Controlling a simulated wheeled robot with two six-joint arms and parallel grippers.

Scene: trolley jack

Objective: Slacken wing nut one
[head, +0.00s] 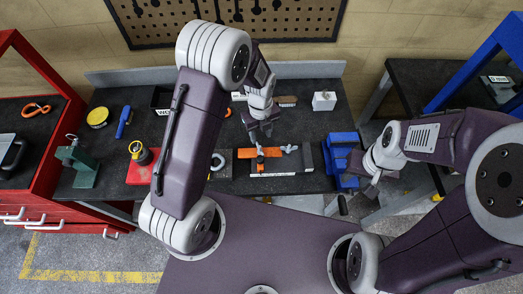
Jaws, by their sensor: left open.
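An orange part (270,153) lies on a dark plate with a white label strip (272,174) near the front edge of the workbench. A small grey wing-shaped piece (289,148) sits at its right end; it may be a wing nut, and I cannot read any number. Another grey bit (260,158) shows on the orange part under my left gripper. My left gripper (261,131) is open, pointing down just above and behind the orange part, apart from it as far as I can tell. My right gripper (367,178) is beside the blue stepped block; its jaws are too small to judge.
The blue stepped block (342,157) stands at the bench's right front. A red block with a round gauge-like piece (139,165) and a green vice-like tool (80,165) stand left. A white box (324,101) is at the back. The bench (100,142) has bare room left.

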